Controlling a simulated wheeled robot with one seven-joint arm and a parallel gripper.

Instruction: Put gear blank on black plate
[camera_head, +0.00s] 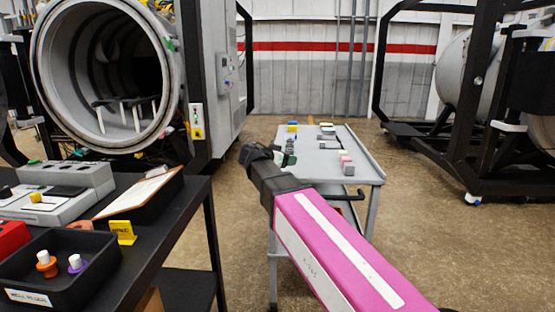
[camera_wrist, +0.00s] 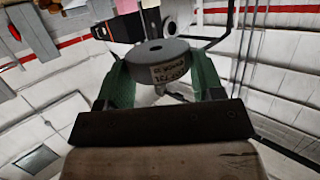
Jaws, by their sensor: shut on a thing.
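My gripper (camera_wrist: 158,60), with green fingers, is shut on a grey round part in the wrist view. This part, which I take for the gear blank (camera_wrist: 160,52), has a hole in its top and a white label on its side. In the head view my arm reaches out toward the grey cart (camera_head: 372,168), with its dark end over the cart's near left side. The held part is not clear there. I cannot pick out the black plate with certainty in either view.
Several small blocks, among them a pink and grey one (camera_head: 346,163), stand on the cart. An open furnace (camera_head: 105,75) stands behind.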

